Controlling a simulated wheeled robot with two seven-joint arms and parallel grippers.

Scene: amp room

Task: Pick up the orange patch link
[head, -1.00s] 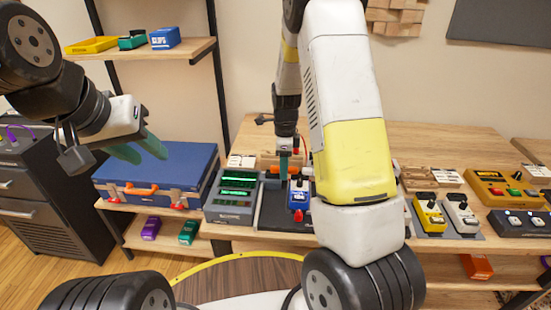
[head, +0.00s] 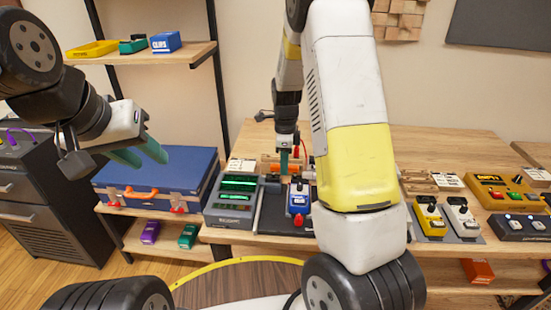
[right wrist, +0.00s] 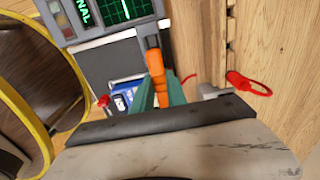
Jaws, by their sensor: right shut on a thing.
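The orange patch link (right wrist: 156,75) is between the green fingers of my right gripper (right wrist: 157,95) in the right wrist view. In the head view, the orange link (head: 268,166) shows beside the fingertips of my right gripper (head: 284,162), above the back of the dark pedal board. That gripper is shut on the link, and its fingers hide part of it. My left gripper (head: 140,155) is open and empty in front of the blue case at the left.
A grey unit with green screens (head: 236,196) stands left of the blue pedal (head: 299,198). Yellow and white pedals (head: 430,216) stand to the right. A blue case (head: 160,178) lies on the left shelf. A red loop (right wrist: 248,82) shows in the right wrist view.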

